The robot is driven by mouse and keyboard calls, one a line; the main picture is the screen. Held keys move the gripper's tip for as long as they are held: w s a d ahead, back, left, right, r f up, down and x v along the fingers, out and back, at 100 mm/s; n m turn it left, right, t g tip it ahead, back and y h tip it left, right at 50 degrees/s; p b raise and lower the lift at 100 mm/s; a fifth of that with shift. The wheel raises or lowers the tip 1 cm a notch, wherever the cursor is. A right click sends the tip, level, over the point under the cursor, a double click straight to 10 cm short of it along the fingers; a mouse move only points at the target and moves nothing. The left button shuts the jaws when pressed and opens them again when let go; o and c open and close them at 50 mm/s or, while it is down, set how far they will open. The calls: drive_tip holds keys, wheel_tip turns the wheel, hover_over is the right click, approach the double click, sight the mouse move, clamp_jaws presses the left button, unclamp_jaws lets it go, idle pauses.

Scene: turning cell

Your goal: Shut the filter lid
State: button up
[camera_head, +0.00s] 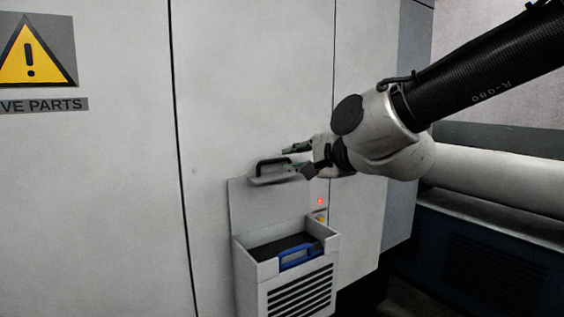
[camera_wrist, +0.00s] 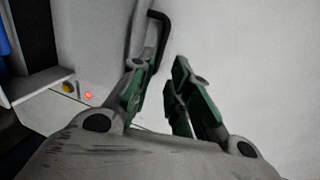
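The filter lid (camera_head: 243,207) is a pale grey panel standing raised, upright against the machine wall, above and behind the open filter box (camera_head: 287,267). Its dark bar handle (camera_head: 272,164) sits at the upper edge; the handle also shows in the wrist view (camera_wrist: 163,32). A blue-handled filter (camera_head: 299,257) lies in the box. My gripper (camera_head: 297,160) is at the right end of the handle. In the wrist view its green-padded fingers (camera_wrist: 166,62) are apart, with the handle close to the left finger. I cannot tell whether they touch.
A red light (camera_head: 320,201) and a yellow button (camera_head: 320,218) are on the wall right of the lid; both show in the wrist view too. A large pale cylinder (camera_head: 495,181) lies at the right. The wall left of the lid is clear.

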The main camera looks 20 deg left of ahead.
sight(278, 161)
drive_tip(key=x, duration=0.7)
drive_tip(key=shift+f, duration=0.1)
clamp_jaws()
